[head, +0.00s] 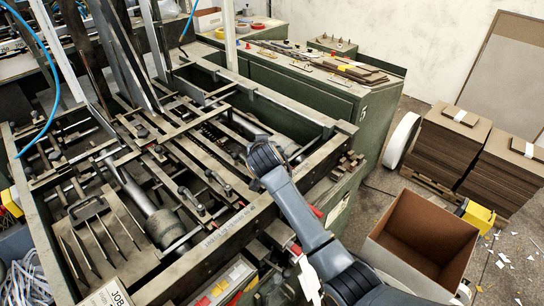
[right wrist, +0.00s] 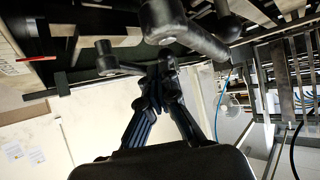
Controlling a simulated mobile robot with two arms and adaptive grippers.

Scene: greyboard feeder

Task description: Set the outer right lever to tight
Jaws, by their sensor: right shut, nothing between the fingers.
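The greyboard feeder (head: 215,240) fills the left of the head view, with bars, rods and several small dark clamp levers. My right gripper (head: 262,150) is over the frame's right part, and the arm hides what lies under it. In the right wrist view the right gripper (right wrist: 158,72) is shut and empty. Its fingertips are close to a dark lever (right wrist: 122,67) with a round knob; I cannot tell whether they touch. A larger dark lever (right wrist: 180,25) is nearer the camera. I cannot tell which is the outer right lever or how it is set. My left gripper is not in view.
A green cabinet (head: 370,125) stands behind the feeder, with tools and boards on top. An open cardboard box (head: 415,250) stands on the floor at right, near stacks of brown board (head: 450,145). The feeder's side rails and cross bars surround the gripper's area.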

